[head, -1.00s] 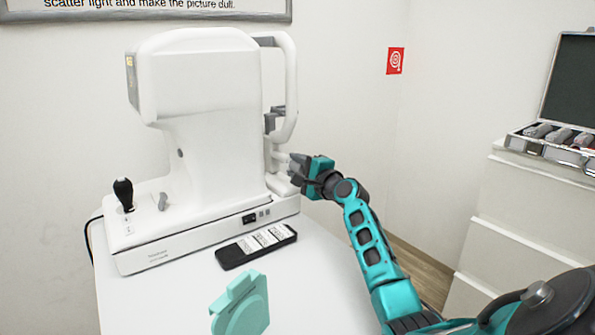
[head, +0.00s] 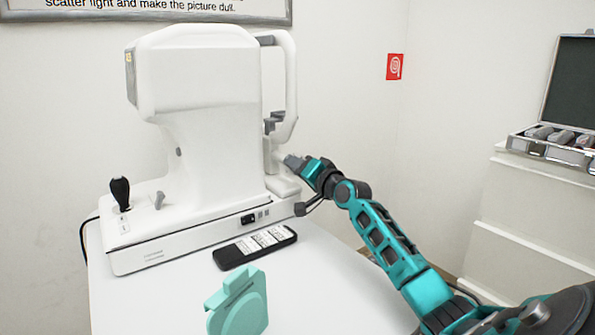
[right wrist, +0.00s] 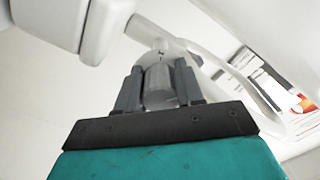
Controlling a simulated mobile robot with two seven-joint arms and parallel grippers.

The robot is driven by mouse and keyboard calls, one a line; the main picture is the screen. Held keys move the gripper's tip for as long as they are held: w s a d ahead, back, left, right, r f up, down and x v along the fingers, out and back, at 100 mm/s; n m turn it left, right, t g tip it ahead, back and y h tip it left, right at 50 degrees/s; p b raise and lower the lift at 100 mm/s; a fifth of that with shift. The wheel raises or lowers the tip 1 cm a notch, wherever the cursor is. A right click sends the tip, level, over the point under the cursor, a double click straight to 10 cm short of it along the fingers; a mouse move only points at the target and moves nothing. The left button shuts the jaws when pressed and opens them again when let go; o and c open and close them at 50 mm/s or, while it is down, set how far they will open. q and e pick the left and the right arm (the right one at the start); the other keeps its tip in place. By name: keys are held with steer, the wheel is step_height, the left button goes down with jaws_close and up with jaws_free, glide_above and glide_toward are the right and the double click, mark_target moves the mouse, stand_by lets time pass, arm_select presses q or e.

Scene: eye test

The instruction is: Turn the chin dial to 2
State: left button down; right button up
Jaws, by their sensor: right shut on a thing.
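The white eye-test machine (head: 205,75) stands on the table, its chin rest post (head: 271,155) on the right side. My right gripper (head: 291,161) is at that post, pointing left. In the right wrist view the chin dial (right wrist: 158,86), a grey cylinder, sits between the two dark fingers of my right gripper (right wrist: 158,92), which are shut on it. In the head view the fingers hide the dial. I cannot read any number or mark on the dial. My left gripper is not in view.
A joystick (head: 121,192) stands on the machine's base. An open case (head: 560,148) is on white drawers at right.

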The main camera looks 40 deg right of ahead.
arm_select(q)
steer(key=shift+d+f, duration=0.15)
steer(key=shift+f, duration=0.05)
arm_select(e)
steer(key=shift+f+n, duration=0.1)
steer(key=shift+n, duration=0.7)
steer(key=o, duration=1)
steer(key=shift+s, duration=0.5)
arm_select(q)
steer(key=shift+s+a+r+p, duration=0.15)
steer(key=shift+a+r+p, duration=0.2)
steer(key=shift+p, duration=0.3)
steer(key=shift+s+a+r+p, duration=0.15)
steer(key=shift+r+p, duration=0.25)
steer(key=shift+p, duration=0.25)
arm_select(e)
steer(key=shift+s+a, duration=0.25)
steer(key=shift+s, duration=1.75)
steer(key=shift+s+a, duration=0.2)
steer(key=shift+s, duration=1.75)
steer(key=shift+s+a, duration=0.25)
steer(key=shift+s, duration=1.75)
